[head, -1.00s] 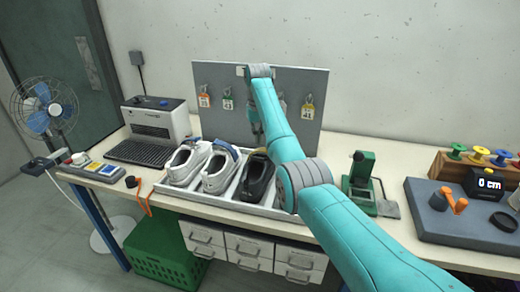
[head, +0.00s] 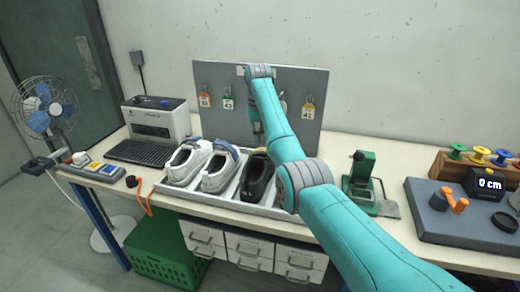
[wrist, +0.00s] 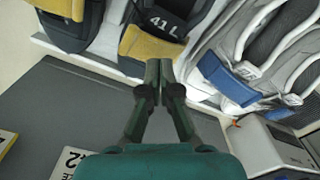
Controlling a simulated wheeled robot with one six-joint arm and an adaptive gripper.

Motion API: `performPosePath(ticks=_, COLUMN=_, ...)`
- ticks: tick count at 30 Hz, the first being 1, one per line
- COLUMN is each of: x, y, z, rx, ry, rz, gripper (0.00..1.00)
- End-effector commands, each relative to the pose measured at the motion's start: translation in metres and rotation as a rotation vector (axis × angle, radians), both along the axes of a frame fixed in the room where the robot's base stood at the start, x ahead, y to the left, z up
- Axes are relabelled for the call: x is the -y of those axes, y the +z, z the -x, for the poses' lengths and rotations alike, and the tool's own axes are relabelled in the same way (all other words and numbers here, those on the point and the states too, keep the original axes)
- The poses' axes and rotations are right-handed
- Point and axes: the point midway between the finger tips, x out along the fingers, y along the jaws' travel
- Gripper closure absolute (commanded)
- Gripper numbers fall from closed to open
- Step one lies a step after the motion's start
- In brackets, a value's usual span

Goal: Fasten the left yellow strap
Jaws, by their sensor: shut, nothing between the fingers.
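The dark shoe marked "41 L" (wrist: 130,63) is at the top middle of the wrist view, with its yellow strap (wrist: 180,51) across it. I cannot tell whether that strap is fastened. Another dark shoe with a yellow strap (wrist: 62,7) is at the top left. In the head view one dark shoe (head: 254,186) shows in the tray; my arm hides the area to its right. My gripper (wrist: 158,68) is shut and empty, its fingertips close to the strap of the "41 L" shoe in the picture. Contact is unclear.
White shoes (head: 184,166) with blue straps stand left of the dark shoe in a tray (head: 168,190). A grey pegboard (head: 225,80) with hanging tags stands behind. A green device (head: 360,180) is to the right, a printer-like machine (head: 155,122) to the left.

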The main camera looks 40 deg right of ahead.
Motion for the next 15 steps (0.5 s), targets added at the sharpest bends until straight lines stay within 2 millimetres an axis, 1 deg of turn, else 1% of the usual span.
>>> performPosePath(ticks=10, x=0.0, y=-0.0001, z=0.0, rx=0.0, ry=0.0, rz=0.0, gripper=1.0)
performPosePath(ticks=15, x=0.0, y=-0.0041, z=0.0, rx=0.0, ry=0.0, rz=0.0, gripper=1.0)
